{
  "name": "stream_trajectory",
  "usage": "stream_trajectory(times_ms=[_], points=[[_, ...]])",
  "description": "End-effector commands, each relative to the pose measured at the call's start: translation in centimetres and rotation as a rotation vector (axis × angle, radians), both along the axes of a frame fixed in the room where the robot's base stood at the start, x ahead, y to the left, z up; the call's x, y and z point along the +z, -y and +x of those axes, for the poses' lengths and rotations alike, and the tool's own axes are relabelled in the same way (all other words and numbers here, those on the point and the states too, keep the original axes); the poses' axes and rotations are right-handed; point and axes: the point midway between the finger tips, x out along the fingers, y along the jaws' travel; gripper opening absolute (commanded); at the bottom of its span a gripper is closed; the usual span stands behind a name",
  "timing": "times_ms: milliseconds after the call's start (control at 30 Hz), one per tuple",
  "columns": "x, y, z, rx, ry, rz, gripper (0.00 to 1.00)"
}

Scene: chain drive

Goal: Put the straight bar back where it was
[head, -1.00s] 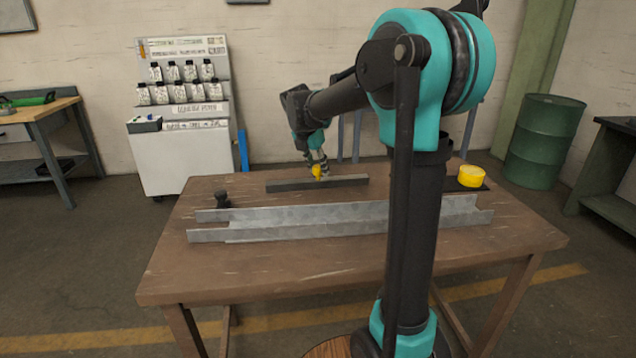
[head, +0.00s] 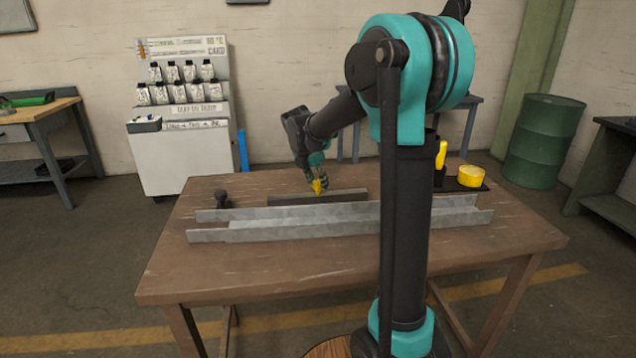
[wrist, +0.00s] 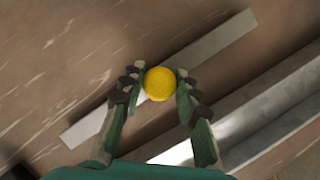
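The straight bar (head: 345,196) is a long grey bar with a yellow knob (head: 319,187) at its middle. It is at the rear of the table, just behind the long grey rails (head: 300,226). My gripper (head: 317,180) is above the bar, with its fingers on both sides of the knob. In the wrist view the bar (wrist: 220,42) runs diagonally under the round yellow knob (wrist: 160,84), which sits between my fingers, closed on it. The rails (wrist: 275,105) run about parallel to the bar. I cannot tell whether the bar touches the table.
The wooden table (head: 180,270) has clear room in front of the rails. A small dark object (head: 222,198) stands at the left end of the rails. A yellow round piece (head: 470,176) sits on a dark tray at the right rear. A yellow item (head: 441,155) stands near it.

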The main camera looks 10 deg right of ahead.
Motion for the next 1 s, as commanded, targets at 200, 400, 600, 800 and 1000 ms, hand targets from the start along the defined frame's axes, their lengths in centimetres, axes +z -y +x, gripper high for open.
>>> stream_trajectory(times_ms=[200,400,600,800,1000], points=[[0.0,0.0,0.0,0.000,0.000,0.000,0.52],[0.0,0.0,0.0,0.000,0.000,0.000,0.52],[1.2,-0.3,-0.3,0.001,0.000,0.000,0.52],[4.7,-1.3,-1.3,0.002,0.000,0.000,0.52],[8.4,-2.4,-2.4,0.001,0.001,0.000,0.52]])
